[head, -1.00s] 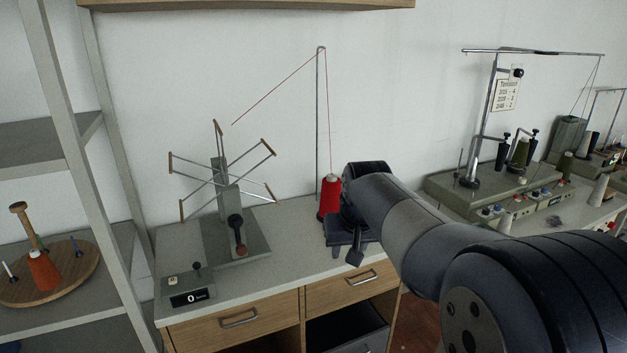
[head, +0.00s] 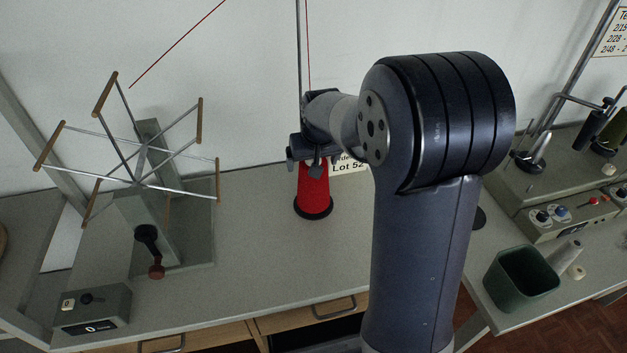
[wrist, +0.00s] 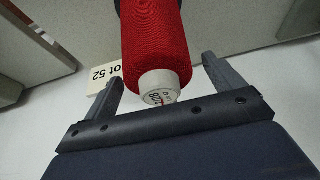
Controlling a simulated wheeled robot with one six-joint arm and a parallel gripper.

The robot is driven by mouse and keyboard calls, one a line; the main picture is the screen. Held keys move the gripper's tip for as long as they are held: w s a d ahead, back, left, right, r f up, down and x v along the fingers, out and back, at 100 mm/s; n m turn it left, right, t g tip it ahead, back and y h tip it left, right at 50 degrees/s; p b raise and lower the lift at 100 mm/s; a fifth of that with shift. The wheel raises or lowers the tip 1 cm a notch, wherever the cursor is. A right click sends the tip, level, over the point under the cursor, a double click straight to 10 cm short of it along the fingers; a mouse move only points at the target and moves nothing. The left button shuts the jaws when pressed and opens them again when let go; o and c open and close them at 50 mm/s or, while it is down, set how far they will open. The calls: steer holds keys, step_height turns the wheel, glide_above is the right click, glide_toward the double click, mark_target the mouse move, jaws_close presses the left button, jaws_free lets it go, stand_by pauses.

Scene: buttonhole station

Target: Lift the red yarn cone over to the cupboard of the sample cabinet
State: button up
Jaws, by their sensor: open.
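The red yarn cone (head: 312,190) stands upright on a dark round base on the grey worktop, its upper part hidden behind my gripper in the head view. In the wrist view the red yarn cone (wrist: 155,40) shows large, its white labelled tip (wrist: 160,86) pointing towards the gripper's palm. My gripper (head: 309,165) is at the top of the cone. In the wrist view my gripper (wrist: 160,75) is open, one finger on each side of the cone's tip, with gaps on both sides. The sample cabinet's cupboard cannot be made out.
A yarn winder (head: 140,175) with wooden-tipped arms stands left of the cone, beside a small counter box (head: 92,308). A thin metal post (head: 299,60) rises behind the cone. A green bin (head: 521,278) stands at right. The worktop (head: 240,290) in front is clear.

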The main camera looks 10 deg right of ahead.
steer(key=shift+w+f, duration=0.2)
steer(key=shift+f, duration=0.25)
steer(key=shift+c, duration=0.4)
steer(key=c, duration=1.4)
steer(key=shift+c, duration=0.2)
step_height(320, 180, up, 14)
steer(key=p, duration=0.2)
steer(key=shift+r+p, duration=0.25)
steer(key=shift+p, duration=0.15)
